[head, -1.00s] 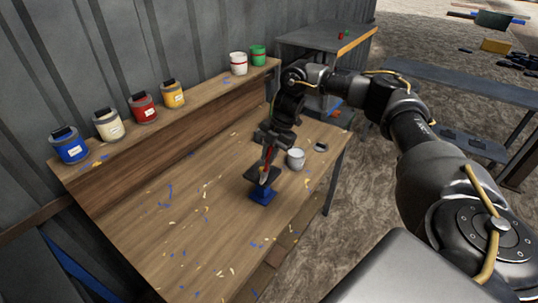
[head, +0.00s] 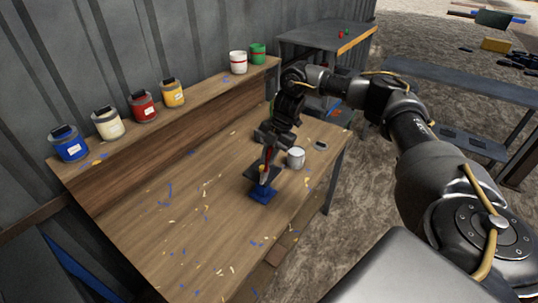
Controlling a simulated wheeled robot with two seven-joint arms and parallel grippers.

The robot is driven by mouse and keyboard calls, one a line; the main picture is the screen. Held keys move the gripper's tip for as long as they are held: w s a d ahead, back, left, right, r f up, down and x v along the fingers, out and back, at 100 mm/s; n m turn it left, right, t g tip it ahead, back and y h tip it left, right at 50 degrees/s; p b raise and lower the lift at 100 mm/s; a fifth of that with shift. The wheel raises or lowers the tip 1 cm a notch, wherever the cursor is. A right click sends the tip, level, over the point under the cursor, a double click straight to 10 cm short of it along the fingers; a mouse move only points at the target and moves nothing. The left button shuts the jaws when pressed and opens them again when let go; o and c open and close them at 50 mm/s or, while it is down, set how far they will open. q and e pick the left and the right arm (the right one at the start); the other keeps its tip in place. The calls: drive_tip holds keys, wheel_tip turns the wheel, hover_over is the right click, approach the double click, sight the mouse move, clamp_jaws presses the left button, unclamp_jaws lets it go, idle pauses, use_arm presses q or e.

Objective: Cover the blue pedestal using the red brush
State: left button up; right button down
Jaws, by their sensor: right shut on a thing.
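The blue pedestal (head: 263,195) stands on the wooden workbench, near its front right. A dark square plate (head: 253,173) sits on top of it. My right gripper (head: 269,146) is above the plate, shut on the red brush (head: 268,157). The brush points down, its pale tip over the middle of the plate. I cannot tell whether the tip touches the plate. My left gripper is not in view.
A white cup (head: 296,158) stands right of the pedestal, near a small dark object (head: 321,146). Paint jars in blue (head: 69,148), cream, red and yellow line the back shelf, with white and green containers farther right. The left bench surface is clear apart from paint flecks.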

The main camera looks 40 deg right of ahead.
drive_tip(key=shift+d, duration=0.1)
drive_tip(key=shift+w+d+r+p, duration=0.15)
drive_tip(key=shift+w+d, duration=0.1)
drive_tip(key=shift+d, duration=0.5)
drive_tip(key=shift+w+d+f+p, duration=0.1)
drive_tip(key=shift+w+d+p, duration=0.1)
drive_tip(key=shift+d, duration=0.5)
drive_tip(key=d+p, duration=0.2)
drive_tip(key=d, duration=0.1)
drive_tip(key=shift+w+p, duration=0.4)
idle(0.5)
